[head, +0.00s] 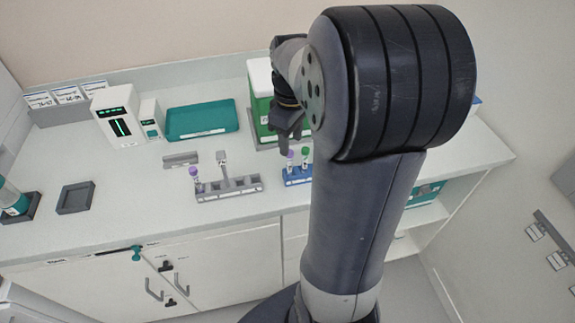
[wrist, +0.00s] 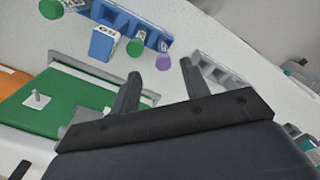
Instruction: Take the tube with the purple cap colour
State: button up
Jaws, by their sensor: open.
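A purple-capped tube (head: 290,155) stands in a small blue rack (head: 297,177), beside a green-capped tube (head: 305,153). In the wrist view its purple cap (wrist: 163,62) appears between my fingers in the picture, with a green cap (wrist: 135,47) to its left. A second purple-capped tube (head: 194,174) stands at the left end of the grey rack (head: 230,190). My gripper (head: 290,132) is open and empty, above and behind the blue rack. Its fingers (wrist: 160,68) show apart in the wrist view. My arm hides the right part of the blue rack.
A green box (head: 262,105) stands behind the blue rack, close to my gripper. A teal tray (head: 202,121), a white device (head: 118,116) and a dark square holder (head: 75,198) are farther left. The left front counter is mostly clear.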

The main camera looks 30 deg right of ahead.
aim_at(289, 159)
jog(key=shift+a+f+p, duration=0.2)
jog(key=shift+f+p, duration=0.2)
jog(key=shift+f, duration=3.1)
jog(key=shift+c, duration=0.5)
jog(key=c, duration=0.7)
